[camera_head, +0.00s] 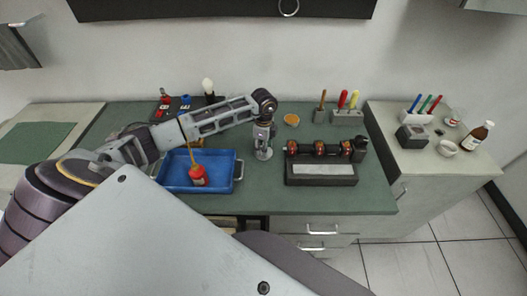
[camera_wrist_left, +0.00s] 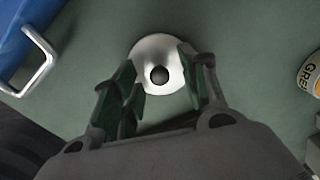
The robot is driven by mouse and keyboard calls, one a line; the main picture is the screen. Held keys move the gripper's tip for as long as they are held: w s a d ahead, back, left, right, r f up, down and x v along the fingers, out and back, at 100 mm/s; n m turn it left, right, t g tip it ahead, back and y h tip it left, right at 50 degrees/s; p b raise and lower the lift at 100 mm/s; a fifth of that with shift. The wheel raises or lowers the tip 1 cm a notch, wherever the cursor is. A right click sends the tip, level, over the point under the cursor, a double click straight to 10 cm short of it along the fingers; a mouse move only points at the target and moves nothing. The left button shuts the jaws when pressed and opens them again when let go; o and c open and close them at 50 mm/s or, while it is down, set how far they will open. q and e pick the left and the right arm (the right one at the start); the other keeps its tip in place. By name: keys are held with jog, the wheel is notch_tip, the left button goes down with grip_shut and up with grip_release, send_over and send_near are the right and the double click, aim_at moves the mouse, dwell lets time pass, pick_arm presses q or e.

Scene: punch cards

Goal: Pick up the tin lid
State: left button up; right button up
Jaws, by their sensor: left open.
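The tin lid (camera_wrist_left: 150,48) is a pale, shiny round disc with a dark knob (camera_wrist_left: 159,74) in its middle. It lies on the green worktop in the left wrist view. In the head view only a little of it shows, under the gripper. My left gripper (camera_head: 263,146) points down over the lid. In the left wrist view its two green-padded fingers (camera_wrist_left: 158,72) are apart, one on each side of the knob, with nothing held. The gap between fingertips and knob is hard to judge. My right gripper is not in view.
A blue tray (camera_head: 168,180) with a red container (camera_head: 199,176) stands left of the gripper. A dark rack with rollers (camera_head: 320,170) stands to the right. A labelled tin (camera_wrist_left: 314,78) is at the wrist view's right edge. Bare worktop (camera_head: 220,203) lies in front.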

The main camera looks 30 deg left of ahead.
pick_arm(q)
jog(key=c, duration=1)
grip_shut()
jog(key=shift+r, duration=0.15)
notch_tip(320, 180, up, 9)
jog(key=shift+f+b, duration=0.15)
jog(key=shift+b, duration=0.8)
jog(key=shift+r, duration=0.55)
